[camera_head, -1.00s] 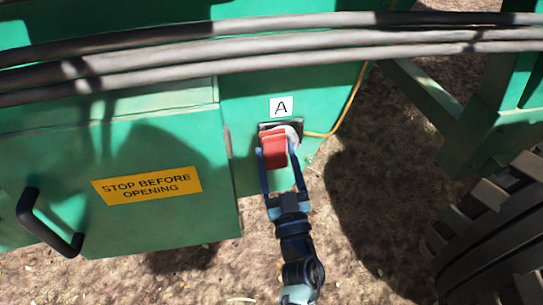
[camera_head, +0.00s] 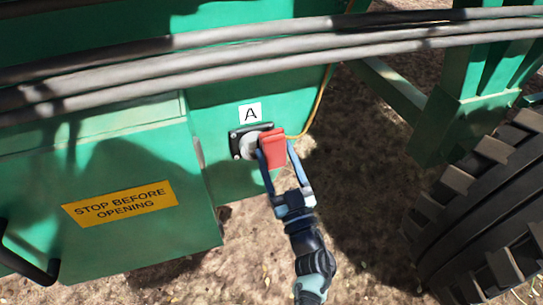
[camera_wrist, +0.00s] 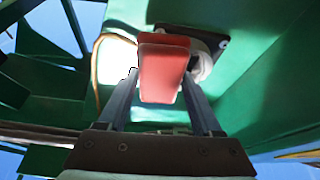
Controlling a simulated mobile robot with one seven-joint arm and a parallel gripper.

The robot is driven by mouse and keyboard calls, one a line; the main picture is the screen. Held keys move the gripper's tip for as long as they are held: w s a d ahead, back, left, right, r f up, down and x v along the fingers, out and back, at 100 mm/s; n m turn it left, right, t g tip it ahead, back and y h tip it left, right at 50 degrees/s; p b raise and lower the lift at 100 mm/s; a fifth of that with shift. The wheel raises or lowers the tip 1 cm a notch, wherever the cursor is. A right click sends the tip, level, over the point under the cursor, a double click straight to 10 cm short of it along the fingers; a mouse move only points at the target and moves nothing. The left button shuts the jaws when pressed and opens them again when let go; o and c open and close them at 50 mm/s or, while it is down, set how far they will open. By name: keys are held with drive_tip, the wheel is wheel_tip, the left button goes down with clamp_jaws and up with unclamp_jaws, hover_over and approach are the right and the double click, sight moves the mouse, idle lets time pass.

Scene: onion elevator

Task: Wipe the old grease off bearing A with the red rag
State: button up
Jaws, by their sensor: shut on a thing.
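Bearing A (camera_head: 242,144) is a grey round housing on a black plate, fixed to the green machine wall just below the white label "A" (camera_head: 250,113). My gripper (camera_head: 273,152) is shut on the folded red rag (camera_head: 276,146). The rag is at the right side of the bearing and hides part of it. I cannot tell whether the rag touches the bearing. In the wrist view the red rag (camera_wrist: 164,66) sits between the two fingers, with the grey bearing (camera_wrist: 203,62) and its dark plate behind it to the right. Any grease is too small to make out.
A green door with a yellow "STOP BEFORE OPENING" sign (camera_head: 119,204) and a black handle (camera_head: 30,262) is on the left. Several dark hoses (camera_head: 300,45) cross above. A yellow cable (camera_head: 318,100) runs beside the bearing. A large tyre (camera_head: 485,215) stands at the right.

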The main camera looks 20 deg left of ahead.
drive_tip(key=shift+s+a+p, duration=0.15)
drive_tip(key=shift+s+a, duration=0.2)
drive_tip(key=shift+a, duration=0.3)
drive_tip(key=shift+s+a+p, duration=0.15)
drive_tip(key=shift+s+a, duration=0.25)
drive_tip(key=shift+a, duration=0.2)
drive_tip(key=shift+s+a+p, duration=0.15)
drive_tip(key=shift+s+a, duration=0.2)
drive_tip(key=shift+a, duration=0.3)
drive_tip(key=shift+s+a, duration=0.85)
drive_tip(key=shift+a, duration=0.3)
drive_tip(key=p, duration=0.4)
approach(251, 147)
drive_tip(key=shift+s+a+r, duration=0.4)
drive_tip(key=shift+a+r, duration=0.15)
drive_tip(key=shift+r, duration=0.05)
drive_tip(key=shift+s+a+r, duration=0.35)
drive_tip(key=shift+a+r, duration=0.15)
drive_tip(key=shift+r, duration=0.05)
